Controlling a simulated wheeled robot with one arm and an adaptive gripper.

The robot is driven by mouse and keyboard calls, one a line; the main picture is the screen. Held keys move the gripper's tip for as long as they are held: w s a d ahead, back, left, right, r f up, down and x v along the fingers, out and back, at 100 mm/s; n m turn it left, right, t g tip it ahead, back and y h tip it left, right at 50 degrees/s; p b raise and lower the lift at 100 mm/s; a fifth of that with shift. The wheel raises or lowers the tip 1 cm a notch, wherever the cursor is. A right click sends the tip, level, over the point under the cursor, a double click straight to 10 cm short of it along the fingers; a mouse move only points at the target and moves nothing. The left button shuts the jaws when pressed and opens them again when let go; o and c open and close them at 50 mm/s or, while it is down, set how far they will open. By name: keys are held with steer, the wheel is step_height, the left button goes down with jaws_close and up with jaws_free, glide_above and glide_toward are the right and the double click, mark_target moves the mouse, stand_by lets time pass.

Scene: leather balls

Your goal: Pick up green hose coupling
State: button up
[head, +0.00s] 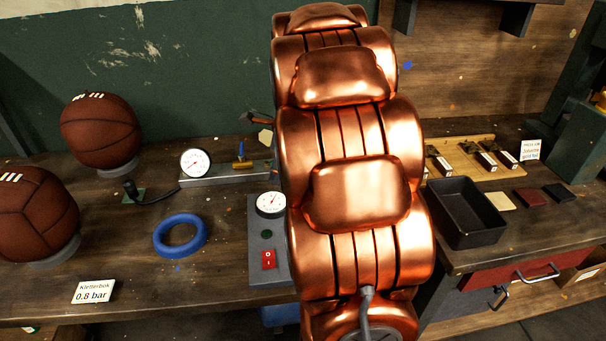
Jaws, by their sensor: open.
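A black hose end (131,188) stands on the bench between the balls and the gauge unit, with a small flat green piece (136,197) at its foot. A black hose runs from it to the right. I cannot tell for certain whether this green piece is the hose coupling. My copper-coloured arm fills the middle of the head view and hides the bench behind it. My gripper is not in view.
Two brown leather balls (101,131) sit on stands at the left. A blue ring (180,236) lies on the bench. A gauge unit (225,173) and a switch box (268,241) stand left of my arm. A black tray (466,212) is at right.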

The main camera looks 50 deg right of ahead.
steer(key=w+d+f+m+t+h+b, duration=0.1)
steer(key=w+d+f+m, duration=0.1)
steer(key=d+m, duration=0.85)
steer(key=shift+w+d+f+n+p, duration=0.25)
steer(key=shift+w+d+f+n, duration=0.15)
steer(key=shift+f, duration=0.8)
steer(key=shift+w+d+f+n+p, duration=0.25)
steer(key=shift+w+d+f+n, duration=0.15)
steer(key=shift+f, duration=0.8)
steer(key=shift+w+d+f+n+p, duration=0.25)
steer(key=shift+w+d+f+n, duration=0.15)
steer(key=shift+f, duration=0.8)
jaws_close()
